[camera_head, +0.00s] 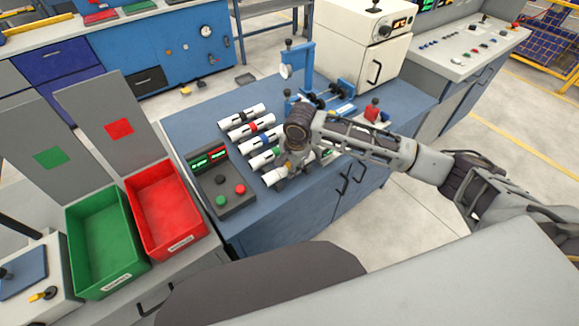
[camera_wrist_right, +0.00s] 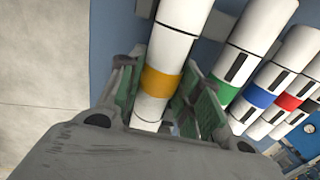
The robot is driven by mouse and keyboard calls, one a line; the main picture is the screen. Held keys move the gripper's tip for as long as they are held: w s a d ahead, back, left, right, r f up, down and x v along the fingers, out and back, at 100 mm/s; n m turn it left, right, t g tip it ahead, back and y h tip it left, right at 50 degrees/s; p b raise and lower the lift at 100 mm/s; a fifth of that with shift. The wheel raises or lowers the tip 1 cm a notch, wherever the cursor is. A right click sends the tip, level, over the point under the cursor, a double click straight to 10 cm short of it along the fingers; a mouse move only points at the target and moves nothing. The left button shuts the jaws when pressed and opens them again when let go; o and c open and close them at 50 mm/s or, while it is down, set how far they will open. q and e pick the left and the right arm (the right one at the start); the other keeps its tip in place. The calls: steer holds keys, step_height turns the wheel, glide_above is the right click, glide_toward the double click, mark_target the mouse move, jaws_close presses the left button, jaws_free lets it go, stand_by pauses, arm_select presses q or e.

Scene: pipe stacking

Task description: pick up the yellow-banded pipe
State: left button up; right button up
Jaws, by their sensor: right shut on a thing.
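The yellow-banded pipe (camera_wrist_right: 160,82) is white with an orange-yellow band and runs between the fingers of my right gripper (camera_wrist_right: 163,105) in the right wrist view. The gripper is shut on it around the band. In the head view my right gripper (camera_head: 290,165) is over the near end of the pipe row, and the white end of the held pipe (camera_head: 271,177) shows beside it. I cannot tell whether the pipe is resting on the bench or lifted. My left gripper is not in view.
Pipes with green (camera_wrist_right: 222,93), blue (camera_wrist_right: 258,96) and red (camera_wrist_right: 288,102) bands lie beside it. A button box (camera_head: 222,185) stands left on the blue bench (camera_head: 188,122). Green (camera_head: 104,240) and red (camera_head: 165,212) bins are further left. A blue fixture (camera_head: 305,65) stands behind.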

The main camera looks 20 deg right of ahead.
mark_target(290, 164)
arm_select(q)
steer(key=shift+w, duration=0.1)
arm_select(e)
steer(key=shift+r, duration=0.1)
steer(key=shift+r, duration=0.6)
step_height(290, 164, up, 3)
steer(key=shift+r, duration=0.2)
step_height(290, 164, up, 4)
steer(key=shift+f+p, duration=0.25)
steer(key=shift+p, duration=0.05)
steer(key=shift+r, duration=0.9)
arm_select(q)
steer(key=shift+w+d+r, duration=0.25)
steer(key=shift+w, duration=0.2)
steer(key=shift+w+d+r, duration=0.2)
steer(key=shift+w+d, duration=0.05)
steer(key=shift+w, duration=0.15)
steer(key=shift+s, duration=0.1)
